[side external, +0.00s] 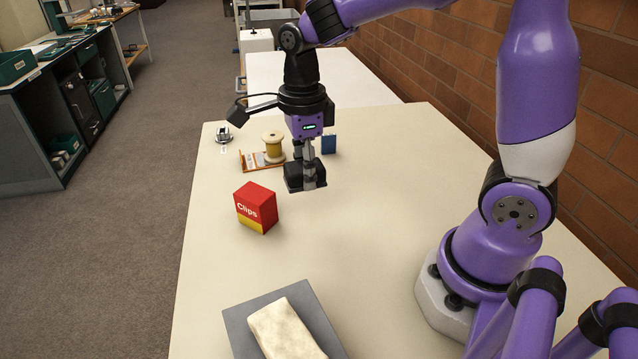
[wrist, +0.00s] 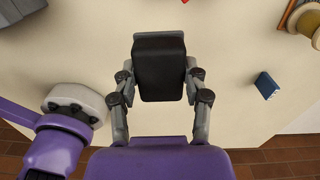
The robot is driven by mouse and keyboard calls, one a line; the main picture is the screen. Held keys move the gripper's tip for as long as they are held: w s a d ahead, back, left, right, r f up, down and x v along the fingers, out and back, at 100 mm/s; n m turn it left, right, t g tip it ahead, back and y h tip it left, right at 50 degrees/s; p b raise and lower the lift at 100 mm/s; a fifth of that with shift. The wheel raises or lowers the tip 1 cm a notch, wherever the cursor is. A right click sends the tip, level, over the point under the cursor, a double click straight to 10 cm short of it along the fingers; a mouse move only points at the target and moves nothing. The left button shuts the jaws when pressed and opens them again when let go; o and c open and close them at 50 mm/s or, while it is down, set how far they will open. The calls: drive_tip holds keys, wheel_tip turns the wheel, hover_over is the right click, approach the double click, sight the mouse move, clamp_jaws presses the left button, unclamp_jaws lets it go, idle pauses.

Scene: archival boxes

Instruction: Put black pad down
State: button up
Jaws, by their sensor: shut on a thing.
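The black pad (wrist: 160,72) is a dark, block-like piece held between the fingers of my gripper (wrist: 160,90) in the wrist view. In the side external view the black pad (side external: 298,180) hangs at the fingertips of my gripper (side external: 309,172), over the pale table. My gripper is shut on it. The pad appears to be above the tabletop, but I cannot tell the exact gap beneath it.
A red Clips box (side external: 256,208) stands left of the pad. A wooden spool (side external: 273,146), an orange-edged card (side external: 250,162) and a blue book (side external: 328,143) are behind. A grey tray (side external: 240,325) bears a cream block (side external: 285,331) in front. The table between is clear.

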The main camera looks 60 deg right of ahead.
drive_tip(key=shift+w+a+r, duration=0.1)
drive_tip(key=shift+a+r, duration=0.1)
drive_tip(key=shift+r, duration=0.1)
drive_tip(key=w+d+m, duration=0.4)
drive_tip(key=d, duration=0.3)
drive_tip(key=m, duration=0.6)
hover_over(387, 142)
drive_tip(key=f, duration=0.6)
drive_tip(key=shift+w+a, duration=0.15)
drive_tip(key=shift+a, duration=0.25)
drive_tip(key=shift+d+f, duration=0.1)
drive_tip(key=shift+d, duration=0.2)
drive_tip(key=shift+d+f, duration=0.1)
drive_tip(key=shift+f, duration=1.95)
drive_tip(key=shift+f, duration=0.1)
